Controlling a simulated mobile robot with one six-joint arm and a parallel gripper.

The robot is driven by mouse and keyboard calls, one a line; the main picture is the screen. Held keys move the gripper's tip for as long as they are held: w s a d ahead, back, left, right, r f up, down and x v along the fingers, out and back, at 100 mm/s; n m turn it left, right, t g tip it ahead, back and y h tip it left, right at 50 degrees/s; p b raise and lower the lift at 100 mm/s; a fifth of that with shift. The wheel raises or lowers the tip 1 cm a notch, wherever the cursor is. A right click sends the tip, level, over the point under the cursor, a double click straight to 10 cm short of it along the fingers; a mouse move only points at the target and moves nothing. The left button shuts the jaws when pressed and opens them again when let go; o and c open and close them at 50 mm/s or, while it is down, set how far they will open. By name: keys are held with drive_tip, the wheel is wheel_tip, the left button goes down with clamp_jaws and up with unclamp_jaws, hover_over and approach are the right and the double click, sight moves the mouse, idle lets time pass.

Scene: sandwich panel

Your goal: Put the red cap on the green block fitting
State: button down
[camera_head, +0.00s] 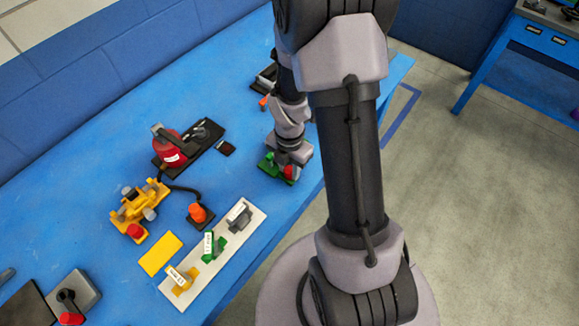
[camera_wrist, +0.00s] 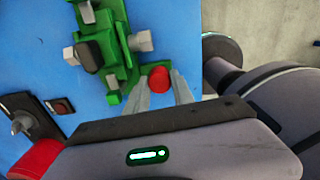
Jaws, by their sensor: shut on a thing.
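The green block fitting (camera_head: 267,166) lies on the blue table below my arm. In the wrist view the green block fitting (camera_wrist: 122,60) fills the upper left, with grey ends and a dark part on it. My gripper (camera_wrist: 160,86) is shut on the red cap (camera_wrist: 159,76), which sits between the fingertips close beside the block's lower right side. The red cap also shows in the head view (camera_head: 288,172), just right of the green block. I cannot tell whether the cap touches the block or is seated on it.
A yellow fitting (camera_head: 133,205), a red cylinder (camera_head: 167,146) on a black plate and an orange-topped piece (camera_head: 197,212) stand to the left. A white strip (camera_head: 230,250) bears yellow, green and grey pieces near the front edge. My arm hides part of the table.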

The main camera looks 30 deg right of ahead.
sight(290, 169)
drive_tip(key=c, duration=0.7)
unclamp_jaws()
wheel_tip(290, 169, up, 8)
drive_tip(key=p, duration=0.7)
drive_tip(key=shift+f, duration=0.25)
